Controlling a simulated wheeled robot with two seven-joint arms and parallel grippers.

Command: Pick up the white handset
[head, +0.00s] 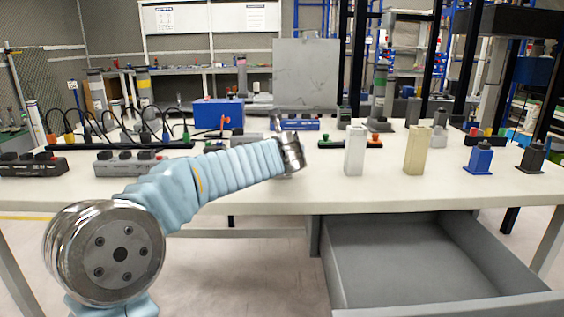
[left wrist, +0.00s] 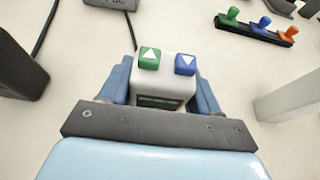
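My right gripper is not in view.
A white upright block (head: 355,150) and a beige one (head: 415,151) stand right of my gripper on the table (head: 330,192). A bar with green, blue and orange knobs (left wrist: 255,31) lies beyond. Grey power strips (head: 128,163) lie left. An open grey drawer (head: 410,258) juts out below.

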